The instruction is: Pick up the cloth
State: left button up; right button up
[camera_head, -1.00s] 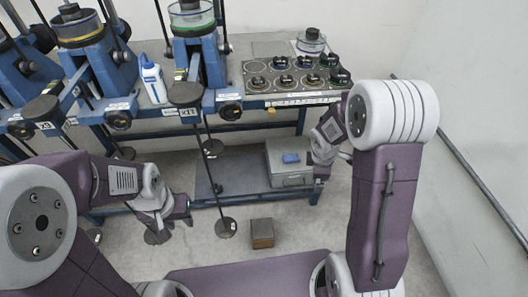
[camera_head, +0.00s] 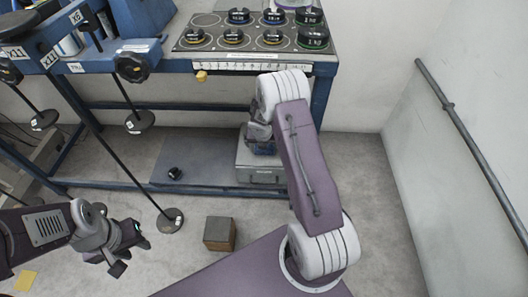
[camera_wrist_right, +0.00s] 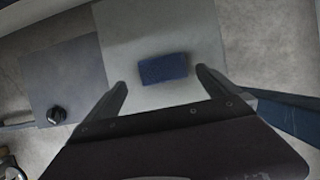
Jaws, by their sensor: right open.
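The blue cloth (camera_wrist_right: 163,69) lies on top of a light grey metal box (camera_wrist_right: 125,35). In the head view the box (camera_head: 262,177) stands on the low shelf under the bench, and my right arm hides most of the cloth. My right gripper (camera_wrist_right: 161,79) is open, with its fingers to either side of the cloth in the wrist view; the cloth is not gripped. How far the gripper is above it, I cannot tell. My left gripper (camera_head: 128,250) hangs low at the left, away from the cloth. I cannot tell whether its jaws are apart.
The workbench (camera_head: 210,68) above the shelf holds several round weights (camera_head: 315,37). A black knob (camera_head: 175,173) is on the shelf left of the box. A small wooden block (camera_head: 219,233) stands on the floor in front. A wall (camera_head: 455,200) with a rail closes the right side.

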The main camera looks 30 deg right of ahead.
jog(key=b+x, duration=0.1)
jog(key=x, duration=0.1)
jog(key=b+x, duration=0.1)
jog(key=x, duration=0.2)
jog(key=shift+s+d+f, duration=0.1)
jog(key=shift+d, duration=0.15)
jog(key=c, duration=1.3)
jog(key=shift+r, duration=0.2)
